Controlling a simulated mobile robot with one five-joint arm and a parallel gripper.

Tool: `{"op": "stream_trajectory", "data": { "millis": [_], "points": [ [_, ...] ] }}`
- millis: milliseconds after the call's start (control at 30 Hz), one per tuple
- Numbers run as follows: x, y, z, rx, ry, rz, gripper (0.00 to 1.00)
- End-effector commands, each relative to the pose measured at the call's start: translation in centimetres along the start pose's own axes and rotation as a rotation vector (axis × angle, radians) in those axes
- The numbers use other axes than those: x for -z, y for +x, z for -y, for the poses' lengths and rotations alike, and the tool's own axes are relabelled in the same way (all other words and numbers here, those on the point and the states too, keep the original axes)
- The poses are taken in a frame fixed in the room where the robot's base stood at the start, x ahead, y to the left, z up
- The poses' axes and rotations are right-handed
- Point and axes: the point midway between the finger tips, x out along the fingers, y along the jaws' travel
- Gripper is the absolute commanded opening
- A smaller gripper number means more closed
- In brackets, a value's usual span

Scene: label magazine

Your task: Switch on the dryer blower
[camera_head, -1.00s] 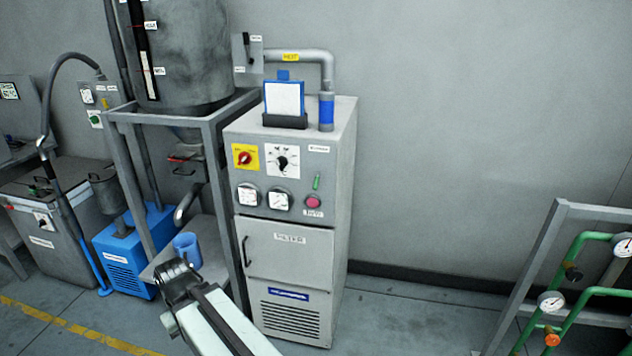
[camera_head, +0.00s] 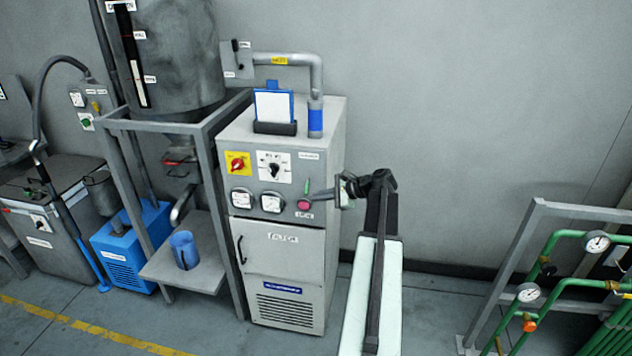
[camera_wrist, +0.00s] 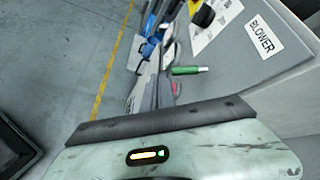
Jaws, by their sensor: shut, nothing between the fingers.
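The dryer cabinet (camera_head: 283,225) stands against the wall, grey and upright. Its front carries a "BLOWER" label (camera_head: 308,155), which also shows in the wrist view (camera_wrist: 262,38). Below the label are a small green stick-like piece (camera_head: 306,187) and a round pinkish-red button (camera_head: 304,205). The green piece also shows in the wrist view (camera_wrist: 186,70). My gripper (camera_head: 314,195) is shut and empty, its tip at the panel's right side, close to the button and green piece. I cannot tell whether it touches either.
A hopper frame with a blue cup (camera_head: 184,250) stands left. Green pipes with gauges (camera_head: 597,242) are at right. The floor between cabinet and pipes looks clear.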

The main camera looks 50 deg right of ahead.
Motion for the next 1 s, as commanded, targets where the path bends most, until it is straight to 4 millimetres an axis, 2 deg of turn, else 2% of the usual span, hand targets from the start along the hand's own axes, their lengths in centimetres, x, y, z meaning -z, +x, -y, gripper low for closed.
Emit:
{"op": "stream_trajectory", "data": {
  "millis": [33, 133, 233, 467, 567, 667, 1000],
  "points": [
    [1.3, -2.5, 1.5, 0.046, 0.047, -0.002, 0.0],
    [2.8, -5.1, 2.6, 0.101, 0.102, 0.0, 0.0],
    [3.2, -5.8, 2.8, 0.117, 0.119, 0.001, 0.0],
    [3.2, -5.8, 2.7, 0.116, 0.117, 0.001, 0.0],
    [3.3, -5.3, 2.7, 0.115, 0.116, 0.001, 0.0],
    [3.4, -3.9, 2.7, 0.113, 0.115, 0.002, 0.0],
    [3.5, 2.5, 3.4, 0.113, 0.114, 0.001, 0.0]
  ]
}}
